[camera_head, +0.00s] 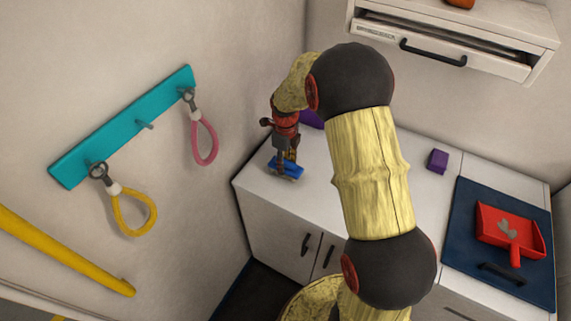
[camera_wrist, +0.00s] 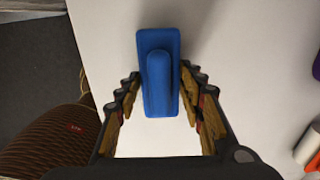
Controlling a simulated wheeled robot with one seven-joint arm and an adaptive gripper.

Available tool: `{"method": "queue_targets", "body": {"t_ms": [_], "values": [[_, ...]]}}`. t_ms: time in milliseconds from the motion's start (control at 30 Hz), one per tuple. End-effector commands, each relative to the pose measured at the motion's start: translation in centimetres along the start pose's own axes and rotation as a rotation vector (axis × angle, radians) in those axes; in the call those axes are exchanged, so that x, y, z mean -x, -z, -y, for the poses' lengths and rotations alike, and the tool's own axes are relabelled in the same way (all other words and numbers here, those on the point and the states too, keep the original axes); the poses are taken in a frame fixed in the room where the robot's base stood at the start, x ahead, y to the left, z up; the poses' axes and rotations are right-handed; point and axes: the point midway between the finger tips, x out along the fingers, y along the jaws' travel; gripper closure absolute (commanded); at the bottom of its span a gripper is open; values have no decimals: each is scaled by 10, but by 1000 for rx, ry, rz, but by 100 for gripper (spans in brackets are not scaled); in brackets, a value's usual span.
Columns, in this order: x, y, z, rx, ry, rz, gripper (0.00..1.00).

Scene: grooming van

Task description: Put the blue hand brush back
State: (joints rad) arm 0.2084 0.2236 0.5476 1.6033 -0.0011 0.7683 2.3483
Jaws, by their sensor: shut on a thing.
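The blue hand brush (camera_head: 287,168) is at my gripper's fingertips, over the left end of the white counter. In the wrist view the blue hand brush (camera_wrist: 158,90) lies between the two fingers, with its raised handle facing the camera. My gripper (camera_wrist: 160,108) is shut on it; the same gripper (camera_head: 284,160) points down in the head view. Whether the brush touches the counter cannot be told. My arm hides part of the counter.
The white counter (camera_head: 262,187) holds a purple block (camera_head: 437,160) and a dark blue mat (camera_head: 463,215) with a red dustpan (camera_head: 508,232). A teal rack (camera_head: 125,130) with pink and yellow loops hangs on the left wall. A drawer unit (camera_head: 445,45) hangs above.

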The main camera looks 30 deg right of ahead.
Motion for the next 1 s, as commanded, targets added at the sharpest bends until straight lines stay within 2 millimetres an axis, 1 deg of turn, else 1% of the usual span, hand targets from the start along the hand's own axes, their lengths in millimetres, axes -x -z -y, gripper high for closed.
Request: {"method": "queue_targets", "body": {"t_ms": [33, 267, 367, 400, 700, 1000], "values": [[-2, 0, 0, 0, 1, 1, 85], [-2, 0, 1, 0, 2, 2, 85], [-5, 0, 0, 0, 2, 1, 85], [-6, 0, 0, 0, 1, 1, 61], [-5, 0, 0, 0, 1, 1, 44], [-4, 0, 0, 0, 2, 1, 43]]}}
